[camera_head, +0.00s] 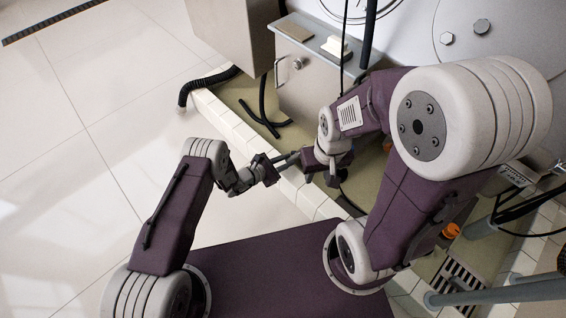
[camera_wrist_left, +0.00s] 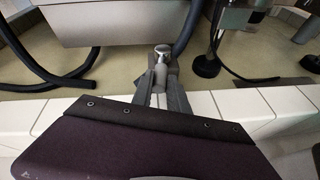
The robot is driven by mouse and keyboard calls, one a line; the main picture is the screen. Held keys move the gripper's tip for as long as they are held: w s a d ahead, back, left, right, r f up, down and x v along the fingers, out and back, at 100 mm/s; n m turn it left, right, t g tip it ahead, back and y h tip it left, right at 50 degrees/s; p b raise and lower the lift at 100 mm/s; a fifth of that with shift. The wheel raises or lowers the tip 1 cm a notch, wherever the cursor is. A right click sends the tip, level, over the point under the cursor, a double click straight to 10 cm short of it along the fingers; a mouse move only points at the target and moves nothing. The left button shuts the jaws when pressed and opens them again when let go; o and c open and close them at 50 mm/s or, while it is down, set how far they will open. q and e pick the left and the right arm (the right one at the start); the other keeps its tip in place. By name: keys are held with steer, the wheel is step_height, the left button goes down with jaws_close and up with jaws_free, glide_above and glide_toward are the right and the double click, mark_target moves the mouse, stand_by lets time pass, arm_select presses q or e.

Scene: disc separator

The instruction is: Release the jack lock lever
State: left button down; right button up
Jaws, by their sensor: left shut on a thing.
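My left gripper (camera_head: 272,166) reaches in from the left over the tiled kerb. It is shut on a slim grey-green bar (camera_head: 288,158), which I take to be the jack lock lever. The bar sticks out beyond the fingers toward my right wrist. In the left wrist view the gripper (camera_wrist_left: 161,90) holds it, and a pale rounded end (camera_wrist_left: 162,51) shows past the fingertips. The bar's far part is hidden. My right gripper (camera_head: 321,179) is just right of the bar, over the kerb's inner side. Its fingers are small and dark, and their opening is unclear.
A grey metal box (camera_head: 312,85) stands behind on the olive floor. Black hoses (camera_head: 262,112) lie left of it. White tile kerb (camera_head: 235,130) runs diagonally below. An orange cap (camera_head: 451,230) and a floor grate (camera_head: 460,275) are at lower right. The pale floor at left is clear.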

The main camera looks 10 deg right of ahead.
stand_by(0.4)
arm_select(q)
steer(key=c, duration=1.3)
jaws_free()
steer(key=shift+f, duration=0.1)
steer(key=p+v, duration=0.6)
steer(key=v, duration=0.3)
steer(key=shift+s, duration=0.1)
